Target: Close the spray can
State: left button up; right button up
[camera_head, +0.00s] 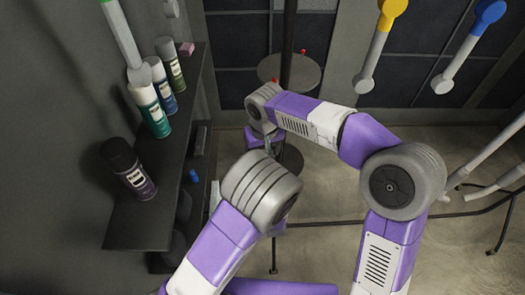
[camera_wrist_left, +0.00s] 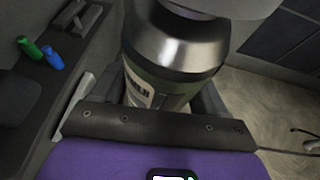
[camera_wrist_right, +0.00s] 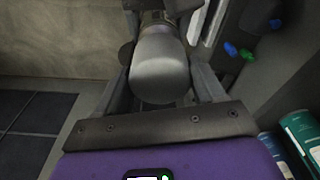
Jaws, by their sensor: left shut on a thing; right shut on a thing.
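In the left wrist view, my left gripper (camera_wrist_left: 163,88) is shut on the spray can (camera_wrist_left: 155,84), which has an olive-green body, a pale label and a shiny metal shoulder. A grey rounded cap (camera_wrist_left: 225,7) sits at the can's top, partly cut off by the frame. In the right wrist view, my right gripper (camera_wrist_right: 163,60) is shut on the grey cap (camera_wrist_right: 160,75), with the can (camera_wrist_right: 156,18) just beyond it. I cannot tell whether the cap is fully seated. In the head view, my arms hide both the held can and the fingers.
A dark shelf (camera_head: 140,222) on the left bears a black-capped can (camera_head: 128,168), a teal can (camera_head: 150,110) and further cans behind. A round table (camera_head: 290,72) stands at the back. Green (camera_wrist_left: 27,46) and blue (camera_wrist_left: 51,57) small things lie on a lower shelf.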

jog(key=shift+f, duration=0.85)
jog(key=shift+f, duration=0.55)
jog(key=o, duration=1.1)
jog(key=shift+c, duration=0.2)
jog(key=r, duration=0.4)
jog(key=s+r, duration=0.1)
jog(key=r, duration=0.7)
jog(key=shift+s+d, duration=0.2)
jog(key=shift+d, duration=0.1)
jog(key=shift+f, duration=0.1)
